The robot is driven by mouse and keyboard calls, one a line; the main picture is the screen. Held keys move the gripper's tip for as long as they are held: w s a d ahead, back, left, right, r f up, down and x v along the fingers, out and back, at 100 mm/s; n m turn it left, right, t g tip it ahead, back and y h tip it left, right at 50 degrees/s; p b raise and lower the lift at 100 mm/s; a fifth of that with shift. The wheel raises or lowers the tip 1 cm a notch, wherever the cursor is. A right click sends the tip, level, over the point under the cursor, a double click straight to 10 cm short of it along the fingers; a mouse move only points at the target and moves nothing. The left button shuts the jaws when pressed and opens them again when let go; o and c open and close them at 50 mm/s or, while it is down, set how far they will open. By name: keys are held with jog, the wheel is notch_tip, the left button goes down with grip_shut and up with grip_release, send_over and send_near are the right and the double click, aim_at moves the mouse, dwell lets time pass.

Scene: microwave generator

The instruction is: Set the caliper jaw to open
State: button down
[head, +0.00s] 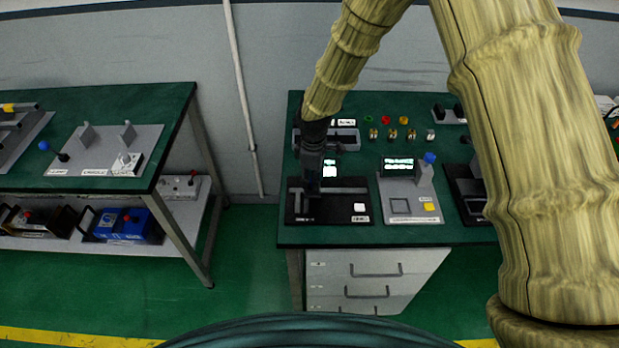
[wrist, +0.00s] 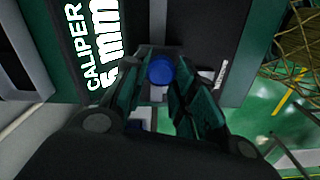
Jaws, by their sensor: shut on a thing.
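The caliper station is a black base (head: 341,213) on the green bench, with a grey bar and a white button. Its lit display (wrist: 103,45) reads "CALIPER" and what looks like "5 mm" in the wrist view. My gripper (head: 312,187) reaches down over the left part of this base. In the wrist view a round blue knob (wrist: 160,70) sits between my fingertips, and my gripper is shut on it. The caliper jaw itself is mostly hidden behind my gripper in the head view.
A grey station (head: 408,206) with a blue knob, a yellow button and its own display stands close on the right. Behind are small coloured buttons and several switches (head: 392,134). A separate bench (head: 100,187) with other devices stands left, across a gap of green floor.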

jog(key=d, duration=0.5)
jog(key=shift+d, duration=0.15)
jog(key=c, duration=1.1)
grip_release()
jog(key=shift+d, duration=0.2)
jog(key=shift+c, duration=0.2)
jog(key=shift+a+r, duration=0.1)
jog(key=shift+a, duration=0.15)
notch_tip(320, 180, up, 12)
jog(key=shift+d, duration=0.15)
